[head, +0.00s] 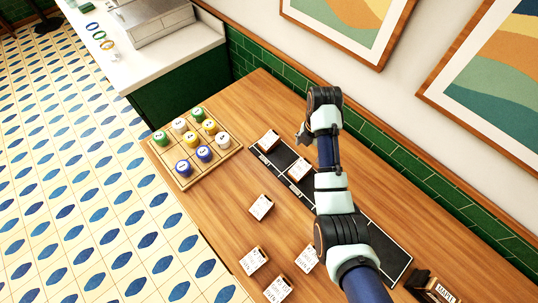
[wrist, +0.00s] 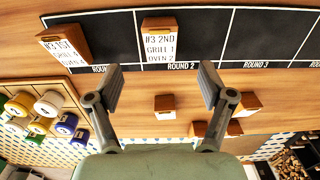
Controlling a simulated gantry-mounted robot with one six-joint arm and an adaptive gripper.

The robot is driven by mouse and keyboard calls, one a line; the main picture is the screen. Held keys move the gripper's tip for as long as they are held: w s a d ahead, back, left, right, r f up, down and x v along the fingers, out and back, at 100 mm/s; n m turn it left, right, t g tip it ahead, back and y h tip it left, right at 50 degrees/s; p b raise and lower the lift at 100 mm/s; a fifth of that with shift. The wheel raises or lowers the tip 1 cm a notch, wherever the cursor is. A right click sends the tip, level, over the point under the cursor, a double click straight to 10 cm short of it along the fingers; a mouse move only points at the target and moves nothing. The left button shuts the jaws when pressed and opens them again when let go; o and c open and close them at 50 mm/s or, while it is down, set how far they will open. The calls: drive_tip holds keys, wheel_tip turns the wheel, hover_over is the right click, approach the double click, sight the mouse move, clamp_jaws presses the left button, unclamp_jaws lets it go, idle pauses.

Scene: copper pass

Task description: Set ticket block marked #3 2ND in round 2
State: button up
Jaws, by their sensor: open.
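The ticket block marked #3 2ND (wrist: 160,45) stands in the ROUND 2 section of the black strip (wrist: 105,30), its white face readable in the wrist view. It also shows on the strip in the head view (head: 299,169). Its lower edge sits just above the ROUND 2 label. My gripper (wrist: 160,84) is open and empty, its fingertips apart from the block and below it in the wrist view. In the head view my gripper (head: 303,132) is partly hidden by my arm.
A block marked #3 1ST (wrist: 62,45) stands askew in ROUND 1, over the strip's left end. Several loose blocks, one of them here (head: 260,207), lie on the wooden counter. A wooden tray (head: 184,185) holds coloured round pieces. A dark holder (head: 425,284) stands at the right.

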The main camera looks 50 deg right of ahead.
drive_tip(key=shift+w, duration=0.1)
drive_tip(key=w+a+r+m+t+h, duration=0.1)
drive_tip(key=w+a+r+m+t, duration=0.2)
drive_tip(key=a, duration=0.5)
drive_tip(key=w+a+r+m+t+h, duration=0.1)
drive_tip(key=w+a+r+m+t, duration=0.15)
drive_tip(key=w+a, duration=0.5)
drive_tip(key=w+a+r+m+t, duration=0.2)
drive_tip(key=a+m, duration=0.2)
drive_tip(key=a, duration=0.6)
drive_tip(key=s+a+r+m+t+y, duration=0.1)
drive_tip(key=s+a+r+m+t, duration=0.1)
drive_tip(key=a+r, duration=0.3)
drive_tip(key=s+a+r+m+t+y, duration=0.1)
drive_tip(key=s+a+r+m+t, duration=0.2)
drive_tip(key=a+r, duration=0.3)
drive_tip(key=a+m, duration=0.1)
drive_tip(key=a, duration=0.4)
drive_tip(key=shift+s+m, duration=0.15)
drive_tip(key=shift+m, duration=0.2)
drive_tip(key=shift+a, duration=0.1)
